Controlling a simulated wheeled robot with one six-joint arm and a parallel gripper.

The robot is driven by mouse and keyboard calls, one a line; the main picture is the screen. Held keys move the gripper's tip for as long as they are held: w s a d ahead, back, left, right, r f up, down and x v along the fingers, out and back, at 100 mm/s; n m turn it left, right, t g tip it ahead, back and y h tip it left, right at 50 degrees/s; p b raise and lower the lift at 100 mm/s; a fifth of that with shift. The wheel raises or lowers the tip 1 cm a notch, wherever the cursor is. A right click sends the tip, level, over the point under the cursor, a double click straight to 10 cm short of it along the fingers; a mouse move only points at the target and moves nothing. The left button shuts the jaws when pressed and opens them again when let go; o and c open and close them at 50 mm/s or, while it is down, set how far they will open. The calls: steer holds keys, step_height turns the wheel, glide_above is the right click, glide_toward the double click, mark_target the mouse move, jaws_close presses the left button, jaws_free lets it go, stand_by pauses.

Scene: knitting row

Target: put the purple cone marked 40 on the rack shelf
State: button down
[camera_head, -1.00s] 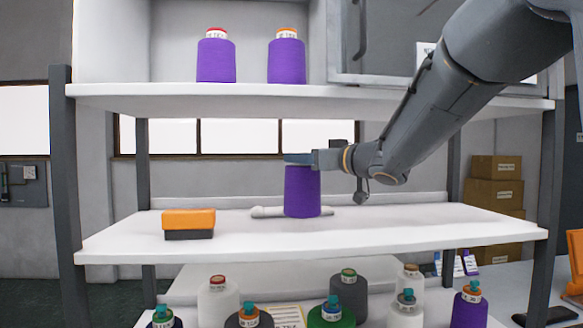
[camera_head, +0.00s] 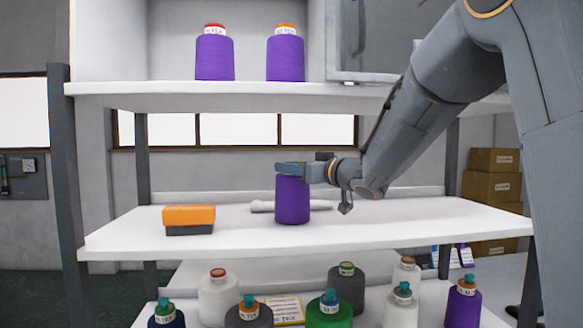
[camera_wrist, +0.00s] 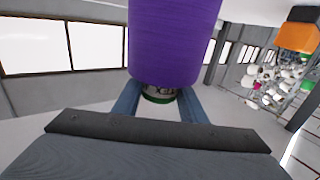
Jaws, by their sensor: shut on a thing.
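My gripper (camera_head: 291,168) is shut on the top of a purple cone (camera_head: 293,202), which hangs upright below it over the middle rack shelf (camera_head: 390,232). I cannot tell whether its base touches the shelf. No number shows on it. In the wrist view the purple cone (camera_wrist: 174,42) fills the upper middle, with my gripper's fingers (camera_wrist: 160,97) on both sides of its narrow green-ringed end. Two purple cones stand on the upper shelf, one with a red top (camera_head: 215,56) and one with an orange top (camera_head: 286,56). Their labels are too small to read.
An orange and dark box (camera_head: 188,218) sits on the middle shelf at the left. A white rod (camera_head: 262,206) lies behind the held cone. Several cones, including a green one (camera_head: 329,311), stand below. The shelf's right part is clear. The upper shelf (camera_head: 150,90) overhangs.

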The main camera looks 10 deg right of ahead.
steer(key=c, duration=1.1)
jaws_free()
steer(key=shift+r, duration=0.2)
steer(key=b+v, duration=0.2)
steer(key=v, duration=1)
steer(key=shift+f, duration=0.1)
